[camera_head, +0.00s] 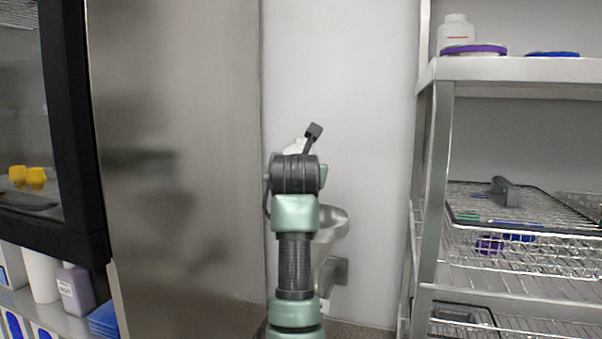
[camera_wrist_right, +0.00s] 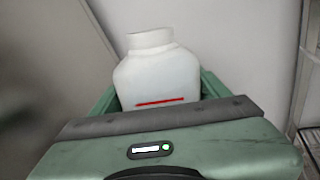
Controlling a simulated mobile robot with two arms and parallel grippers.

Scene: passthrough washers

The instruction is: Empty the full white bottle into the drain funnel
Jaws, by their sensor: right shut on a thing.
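My right gripper (camera_wrist_right: 158,92) is shut on a white bottle (camera_wrist_right: 158,72) with a red line across its front. Green fingers show on both sides of its body, and its neck points away from the gripper. In the head view only a small white part of this bottle (camera_head: 296,146) shows behind my right wrist. Its tilt and its contents cannot be told. The metal drain funnel (camera_head: 334,224) is on the wall just beyond and right of my right arm, which partly covers it. The bottle appears above the funnel's height. My left gripper is not in view.
A metal rack (camera_head: 432,190) stands on the right. Its top shelf holds another white bottle (camera_head: 456,36) with a red line and a purple-rimmed dish (camera_head: 474,49). A wire basket (camera_head: 520,240) sits below. A steel panel (camera_head: 175,180) and a dark-framed cabinet (camera_head: 75,130) are left.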

